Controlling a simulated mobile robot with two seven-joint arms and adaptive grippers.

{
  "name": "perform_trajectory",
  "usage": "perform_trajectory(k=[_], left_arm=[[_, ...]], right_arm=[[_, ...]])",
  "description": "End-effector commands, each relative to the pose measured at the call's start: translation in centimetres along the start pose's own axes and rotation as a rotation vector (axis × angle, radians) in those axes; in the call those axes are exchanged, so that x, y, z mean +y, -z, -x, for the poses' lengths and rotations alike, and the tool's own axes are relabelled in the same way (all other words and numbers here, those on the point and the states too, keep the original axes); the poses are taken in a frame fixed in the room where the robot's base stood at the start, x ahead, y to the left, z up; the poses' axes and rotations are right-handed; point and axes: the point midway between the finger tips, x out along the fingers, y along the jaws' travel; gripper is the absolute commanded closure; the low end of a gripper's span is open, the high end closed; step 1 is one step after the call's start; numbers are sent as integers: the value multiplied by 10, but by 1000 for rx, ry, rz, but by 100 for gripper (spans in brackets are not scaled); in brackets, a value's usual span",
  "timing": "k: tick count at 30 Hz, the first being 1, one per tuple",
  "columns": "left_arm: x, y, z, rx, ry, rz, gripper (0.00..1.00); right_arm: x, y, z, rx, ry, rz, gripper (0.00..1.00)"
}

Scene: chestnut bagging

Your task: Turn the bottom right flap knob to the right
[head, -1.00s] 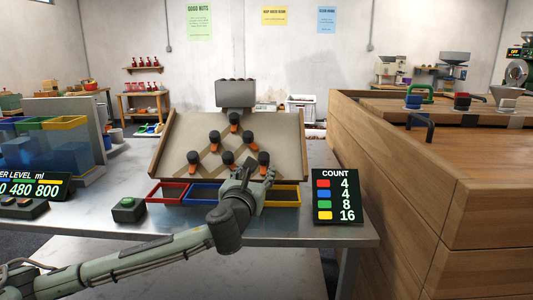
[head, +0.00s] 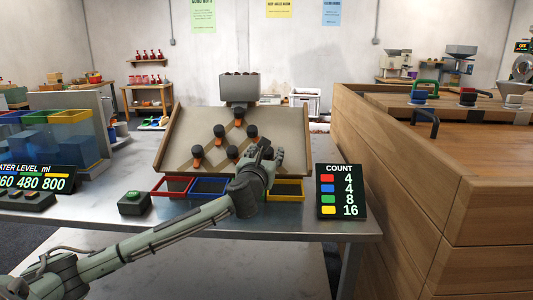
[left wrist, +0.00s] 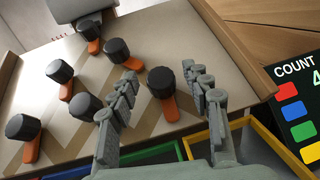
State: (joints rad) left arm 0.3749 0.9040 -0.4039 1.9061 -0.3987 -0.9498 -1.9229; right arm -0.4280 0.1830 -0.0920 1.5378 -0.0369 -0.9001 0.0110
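The sloped board (head: 180,135) carries several black knobs with orange flaps. In the left wrist view the bottom right flap knob (left wrist: 161,80) is the rightmost one, its orange flap (left wrist: 167,108) pointing down and slightly right. My left gripper (head: 267,155) is over the lower right of the board and mostly hides this knob in the head view. In the left wrist view the left gripper (left wrist: 162,82) is open, one finger on each side of the knob, with a visible gap at both sides. My right gripper is not in view.
Red (head: 172,195), blue (head: 208,196) and yellow (head: 285,197) bins stand below the board. A neighbouring knob (left wrist: 84,107) sits close to the left finger.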

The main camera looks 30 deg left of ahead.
Motion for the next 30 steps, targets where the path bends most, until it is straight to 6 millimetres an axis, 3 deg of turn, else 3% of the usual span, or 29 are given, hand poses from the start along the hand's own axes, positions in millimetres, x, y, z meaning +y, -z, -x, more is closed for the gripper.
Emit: perform_trajectory(k=[1,11,20,30], left_arm=[[0,0,0,0,0,0,58],[0,0,0,0,0,0,99],[-1,0,0,-1,-32,21,100],[-6,0,0,-4,-218,131,100]], right_arm=[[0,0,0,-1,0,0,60],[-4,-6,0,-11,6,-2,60],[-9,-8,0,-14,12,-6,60],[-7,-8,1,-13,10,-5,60]])
